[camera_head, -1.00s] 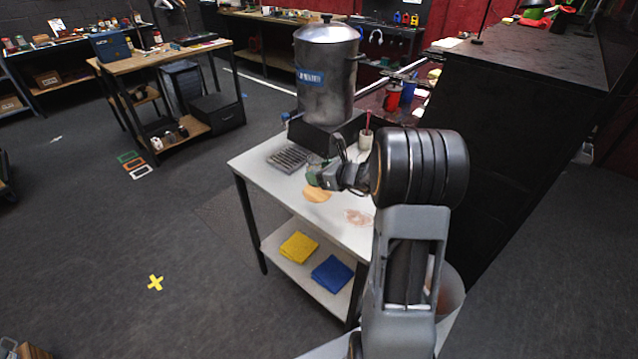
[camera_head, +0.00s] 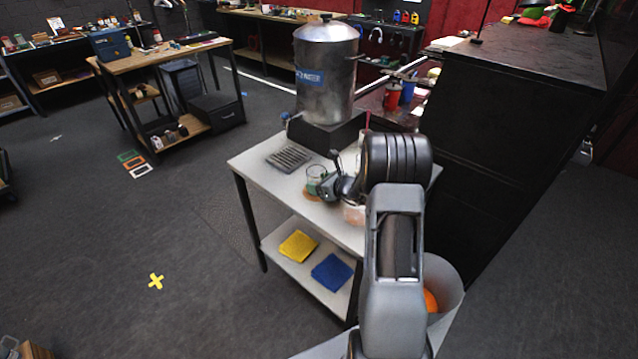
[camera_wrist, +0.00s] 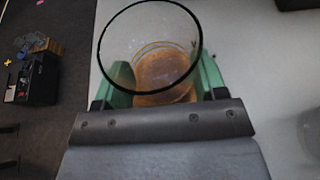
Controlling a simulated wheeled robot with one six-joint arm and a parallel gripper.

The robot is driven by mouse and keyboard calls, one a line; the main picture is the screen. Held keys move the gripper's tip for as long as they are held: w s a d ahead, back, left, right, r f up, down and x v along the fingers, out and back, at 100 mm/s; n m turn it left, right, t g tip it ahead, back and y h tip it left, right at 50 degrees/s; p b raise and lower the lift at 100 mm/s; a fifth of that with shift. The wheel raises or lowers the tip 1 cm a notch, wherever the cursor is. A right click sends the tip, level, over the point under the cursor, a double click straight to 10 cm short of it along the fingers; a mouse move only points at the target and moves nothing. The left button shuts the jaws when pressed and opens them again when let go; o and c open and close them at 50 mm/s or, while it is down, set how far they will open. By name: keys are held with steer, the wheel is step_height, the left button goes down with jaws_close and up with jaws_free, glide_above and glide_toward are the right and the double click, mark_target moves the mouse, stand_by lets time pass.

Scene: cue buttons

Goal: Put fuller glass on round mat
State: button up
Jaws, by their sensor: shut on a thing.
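My gripper (camera_head: 325,187) has its green fingers shut on a clear glass (camera_head: 314,173) above the white table. In the wrist view the glass (camera_wrist: 112,50) is upright between the fingers, its open rim towards the camera. An amber-brown disc shows through its bottom; I cannot tell liquid from mat there. The round tan mat (camera_head: 309,197) lies directly under the glass and is partly covered; whether the glass touches it is unclear. A faint clear round shape, perhaps another glass (camera_wrist: 311,128), is at the right edge of the wrist view.
A large metal urn (camera_head: 325,80) on a black base stands at the table's back, with a dark drip grate (camera_head: 289,158) in front. A pinkish patch (camera_head: 352,214) is partly hidden by my arm. Yellow (camera_head: 298,246) and blue (camera_head: 331,272) cloths lie on the lower shelf.

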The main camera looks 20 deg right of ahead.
steer(key=shift+f+b, duration=0.2)
steer(key=shift+b, duration=0.1)
steer(key=o, duration=1.1)
steer(key=shift+c, duration=0.2)
steer(key=shift+r, duration=0.2)
